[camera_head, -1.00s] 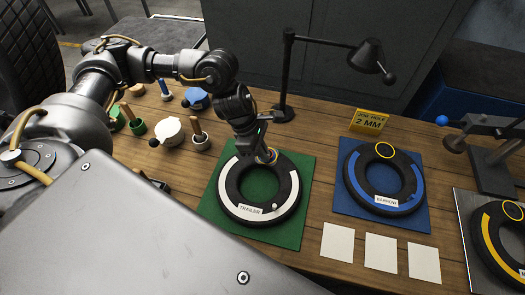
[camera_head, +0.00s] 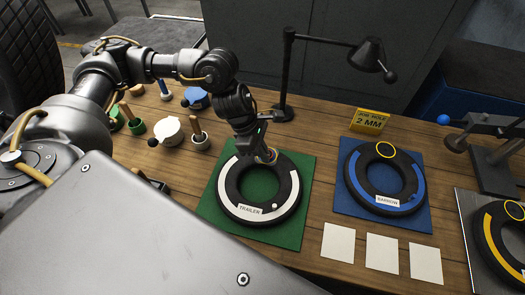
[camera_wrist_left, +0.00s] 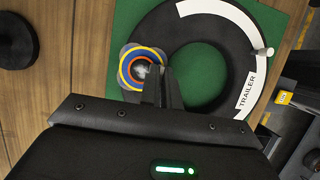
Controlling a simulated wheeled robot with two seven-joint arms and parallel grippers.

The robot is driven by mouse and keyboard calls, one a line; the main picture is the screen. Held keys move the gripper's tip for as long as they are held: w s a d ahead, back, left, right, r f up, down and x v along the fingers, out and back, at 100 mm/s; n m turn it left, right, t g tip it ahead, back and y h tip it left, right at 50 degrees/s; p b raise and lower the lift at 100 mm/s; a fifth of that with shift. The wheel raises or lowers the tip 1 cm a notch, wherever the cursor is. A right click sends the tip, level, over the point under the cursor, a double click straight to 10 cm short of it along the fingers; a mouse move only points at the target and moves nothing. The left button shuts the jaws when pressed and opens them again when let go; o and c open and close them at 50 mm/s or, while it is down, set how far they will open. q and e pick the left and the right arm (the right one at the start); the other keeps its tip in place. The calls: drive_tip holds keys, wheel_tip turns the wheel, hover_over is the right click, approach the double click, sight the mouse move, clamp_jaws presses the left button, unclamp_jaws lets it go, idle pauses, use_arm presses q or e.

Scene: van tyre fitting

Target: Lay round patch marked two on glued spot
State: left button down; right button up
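The trailer tyre (camera_head: 233,200), black with a white band and a "TRAILER" label, lies on a green mat (camera_head: 309,170). My left gripper (camera_head: 268,156) points down at the tyre's upper edge. In the left wrist view its fingers (camera_wrist_left: 155,84) are close together over a round patch (camera_wrist_left: 127,72) with coloured rings, blue, yellow and orange. The fingers seem shut on its middle. The patch lies over the tyre's black surface; whether it touches cannot be told. No number shows on it, and any glue underneath is hidden. My right gripper is out of view.
The barrow tyre (camera_head: 360,180) with a yellow ring lies on a blue mat (camera_head: 343,208). Several white cards (camera_head: 338,242) lie in front. A lamp (camera_head: 366,55) and a yellow "2 MM" sign (camera_head: 370,121) stand behind. Pots (camera_head: 168,130) and brushes stand at left.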

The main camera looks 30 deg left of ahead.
use_arm(q)
drive_tip(key=shift+f+b, duration=0.35)
drive_tip(key=shift+b, duration=0.1)
idle(0.8)
drive_tip(key=c, duration=1.5)
unclamp_jaws()
drive_tip(key=shift+c, duration=0.2)
drive_tip(key=shift+r+p, duration=2.7)
drive_tip(key=shift+r, duration=1.85)
